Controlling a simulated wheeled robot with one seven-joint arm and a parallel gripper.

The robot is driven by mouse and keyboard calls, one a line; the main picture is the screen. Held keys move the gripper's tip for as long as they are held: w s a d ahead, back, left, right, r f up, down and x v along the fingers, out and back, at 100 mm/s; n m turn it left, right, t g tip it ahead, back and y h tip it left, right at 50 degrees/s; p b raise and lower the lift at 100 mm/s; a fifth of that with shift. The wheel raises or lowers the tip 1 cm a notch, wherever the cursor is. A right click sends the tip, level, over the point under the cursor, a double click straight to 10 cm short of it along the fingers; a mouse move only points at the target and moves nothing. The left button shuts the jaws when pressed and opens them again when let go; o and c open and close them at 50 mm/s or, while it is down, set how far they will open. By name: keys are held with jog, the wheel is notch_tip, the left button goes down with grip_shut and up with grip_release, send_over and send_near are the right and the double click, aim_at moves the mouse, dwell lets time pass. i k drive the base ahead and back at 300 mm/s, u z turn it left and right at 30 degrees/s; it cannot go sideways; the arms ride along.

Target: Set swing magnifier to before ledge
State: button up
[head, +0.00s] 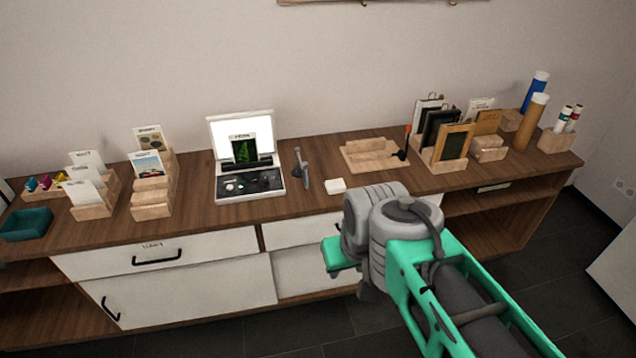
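A white box-like viewer (240,157) stands open on the wooden counter, with a lit upright panel and a dark tray in front. A dark ledge (245,162) runs across the foot of the panel, below a green picture. A grey jointed piece (302,172), which looks like the swing magnifier, stands at the viewer's right side, apart from the ledge. My grey and green arm reaches in from the lower right. A green part by my gripper (341,254) shows in front of the counter drawers, well short of the viewer. My wrist hides the fingers.
A small white block (335,186) lies right of the viewer. A wooden tray (375,155) and frame holders (445,161) stand further right. Card holders (152,197) and a teal tray (26,224) are at left. The counter's front edge lies between my arm and the viewer.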

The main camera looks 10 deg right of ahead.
aim_at(304, 164)
jog(key=u, duration=0.65)
jog(key=i, duration=0.55)
jog(key=u, duration=0.7)
jog(key=i, duration=0.6)
jog(key=u, duration=0.15)
